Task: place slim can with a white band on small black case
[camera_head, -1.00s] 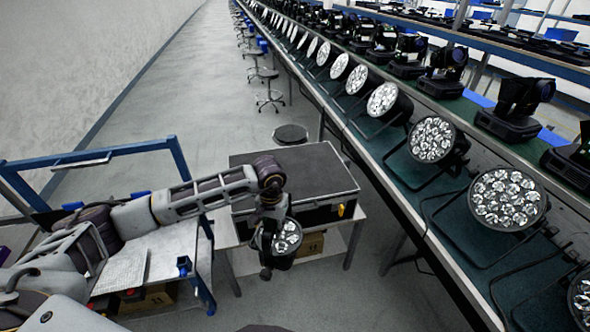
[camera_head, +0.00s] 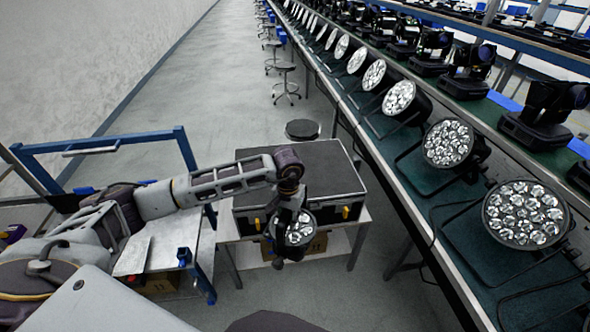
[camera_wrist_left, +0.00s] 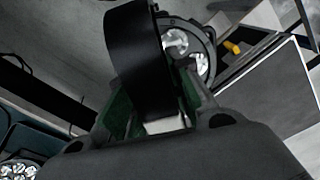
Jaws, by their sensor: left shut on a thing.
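My left gripper (camera_head: 283,222) is shut on a black par can (camera_head: 300,230) with a face of clear lenses. In the head view the can hangs in front of the small black case (camera_head: 300,157), overlapping its front side in the picture. The case lies flat and closed on a light table, its top bare. In the left wrist view, the green-lined fingers (camera_wrist_left: 150,115) close around a dark curved part, and the can's lens face (camera_wrist_left: 190,45) shows beyond. No white band can be made out clearly on the can. My right gripper is not in view.
A long bench (camera_head: 395,190) with a row of par cans (camera_head: 525,213) and moving-head lights runs along the right. A blue-framed cart (camera_head: 190,235) stands left of the case's table. A round stool (camera_head: 302,129) is behind the case. Grey floor is open beyond.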

